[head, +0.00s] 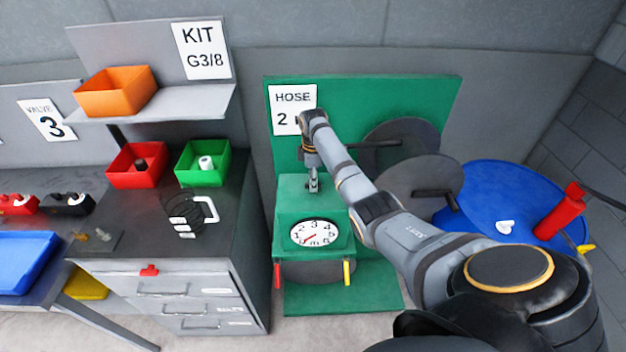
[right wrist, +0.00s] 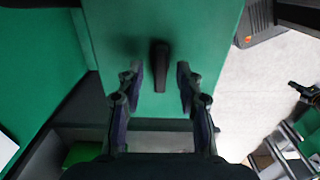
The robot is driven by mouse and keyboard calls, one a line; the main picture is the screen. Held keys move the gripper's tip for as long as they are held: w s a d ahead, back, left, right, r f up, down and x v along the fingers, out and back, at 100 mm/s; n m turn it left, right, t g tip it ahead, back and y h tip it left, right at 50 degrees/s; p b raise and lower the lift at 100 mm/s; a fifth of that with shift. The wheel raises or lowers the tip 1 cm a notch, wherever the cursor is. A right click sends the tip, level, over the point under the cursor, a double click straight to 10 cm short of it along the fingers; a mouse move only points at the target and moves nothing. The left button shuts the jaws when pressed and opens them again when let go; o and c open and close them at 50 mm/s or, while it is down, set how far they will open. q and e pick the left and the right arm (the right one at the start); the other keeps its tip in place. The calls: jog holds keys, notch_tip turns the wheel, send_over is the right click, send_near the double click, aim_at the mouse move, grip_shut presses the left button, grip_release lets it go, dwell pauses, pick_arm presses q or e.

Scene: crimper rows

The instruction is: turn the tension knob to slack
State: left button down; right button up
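The green machine (head: 290,190) stands under the HOSE 2 sign and has a white numbered dial (head: 318,233) on its front. In the right wrist view a black, elongated knob (right wrist: 160,64) sits on the machine's green top surface (right wrist: 205,35); it looks like the tension knob. My right gripper (head: 313,186) points down at the machine's top in the head view. In the right wrist view the right gripper (right wrist: 160,82) is open, with one finger on each side of the knob and a gap on both sides. In the head view the gripper hides the knob. My left gripper is not in view.
A red handle (head: 277,275) and a yellow handle (head: 347,271) hang at the machine's front. Dark discs with a crank (head: 425,182) stand to its right, beside a blue round table (head: 490,185). A grey drawer cabinet (head: 250,240) with bins stands to its left.

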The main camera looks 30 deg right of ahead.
notch_tip(320, 180, up, 12)
dwell(0.3)
jog(key=shift+f, duration=0.1)
dwell(0.3)
